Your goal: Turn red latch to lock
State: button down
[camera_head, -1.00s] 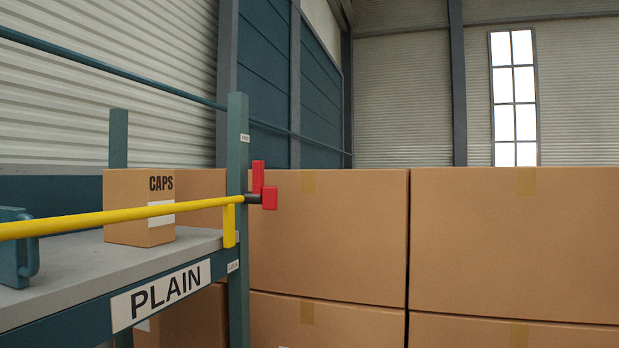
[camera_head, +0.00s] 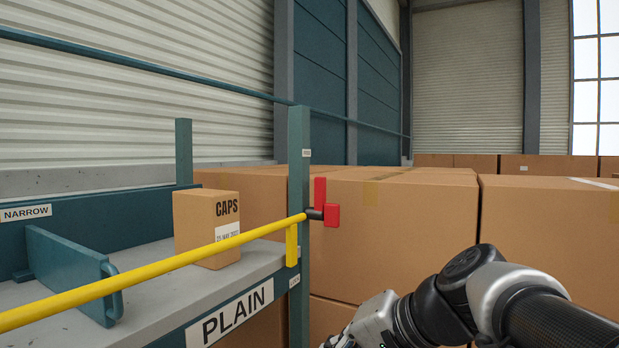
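The red latch (camera_head: 326,203) is on the teal shelf post (camera_head: 299,220), at the end of the yellow bar (camera_head: 165,266). It has an upright red plate and a small red block, joined to the post by a dark stub. The yellow bar runs along the shelf front, with a short yellow piece hanging down beside the post. My arm comes in from the lower right. Its end is low in the picture, below and to the right of the latch and apart from it. My gripper's fingers are not visible, cut off at the bottom edge.
A CAPS box (camera_head: 206,228) stands on the grey shelf behind the bar. A teal divider (camera_head: 72,268) with a handle is to its left. Large cardboard boxes (camera_head: 405,230) fill the space behind and right of the post.

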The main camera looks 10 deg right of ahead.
aim_at(323, 202)
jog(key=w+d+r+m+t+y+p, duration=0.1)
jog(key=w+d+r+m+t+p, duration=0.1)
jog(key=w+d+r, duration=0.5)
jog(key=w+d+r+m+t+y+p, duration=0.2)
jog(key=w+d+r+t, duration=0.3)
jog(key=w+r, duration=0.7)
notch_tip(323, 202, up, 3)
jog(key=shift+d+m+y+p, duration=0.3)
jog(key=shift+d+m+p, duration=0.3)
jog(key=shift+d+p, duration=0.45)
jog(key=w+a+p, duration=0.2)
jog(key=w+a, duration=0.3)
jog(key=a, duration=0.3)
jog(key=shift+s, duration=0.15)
